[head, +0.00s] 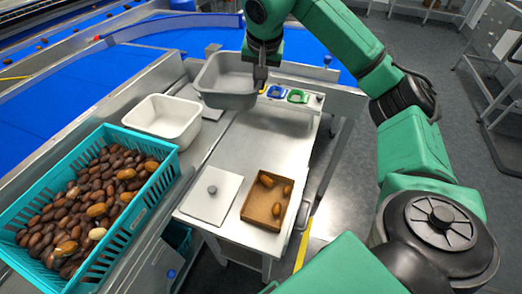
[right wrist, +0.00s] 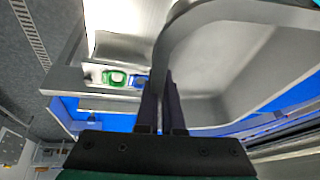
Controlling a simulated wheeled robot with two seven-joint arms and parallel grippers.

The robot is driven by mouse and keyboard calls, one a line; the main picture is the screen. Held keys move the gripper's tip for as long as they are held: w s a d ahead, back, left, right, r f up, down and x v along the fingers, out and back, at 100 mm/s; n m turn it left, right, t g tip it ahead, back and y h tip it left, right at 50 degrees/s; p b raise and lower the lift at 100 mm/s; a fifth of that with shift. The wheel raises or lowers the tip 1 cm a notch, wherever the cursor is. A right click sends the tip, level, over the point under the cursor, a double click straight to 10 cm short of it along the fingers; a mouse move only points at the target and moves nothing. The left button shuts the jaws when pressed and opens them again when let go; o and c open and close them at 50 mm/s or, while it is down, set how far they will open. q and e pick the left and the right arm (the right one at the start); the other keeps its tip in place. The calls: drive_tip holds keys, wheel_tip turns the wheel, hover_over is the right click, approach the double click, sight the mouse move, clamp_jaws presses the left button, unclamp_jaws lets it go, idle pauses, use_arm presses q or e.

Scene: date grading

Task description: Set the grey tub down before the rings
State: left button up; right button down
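The grey tub (head: 228,100) is at the far end of the steel bench (head: 250,150), behind the white tub. My right gripper (head: 260,84) is shut on the tub's right wall; in the right wrist view the fingers (right wrist: 160,85) straddle the wall of the grey tub (right wrist: 240,65). The tub looks empty and about level; whether its base touches the bench I cannot tell. A blue ring (head: 276,92) and a green ring (head: 297,96) lie at the bench's far right end, just right of the tub. Part of a yellow piece (head: 263,90) shows beside the fingers. My left gripper is out of view.
A white tub (head: 163,117) stands left of the bench. A teal crate (head: 148,136) of dates is at the left. The bench's middle is clear.

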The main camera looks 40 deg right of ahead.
drive_tip(key=w+d+f+m+b, duration=0.2)
drive_tip(key=d+f+m+b, duration=0.1)
drive_tip(key=d+f, duration=0.45)
drive_tip(key=shift+g+h, duration=0.4)
drive_tip(key=f, duration=1.8)
drive_tip(key=shift+s+d+f, duration=0.15)
drive_tip(key=shift+s+f, duration=0.15)
drive_tip(key=shift+f, duration=0.05)
drive_tip(key=shift+f+b, duration=0.1)
drive_tip(key=shift+b, duration=0.25)
drive_tip(key=c, duration=1)
unclamp_jaws()
drive_tip(key=shift+c, duration=0.2)
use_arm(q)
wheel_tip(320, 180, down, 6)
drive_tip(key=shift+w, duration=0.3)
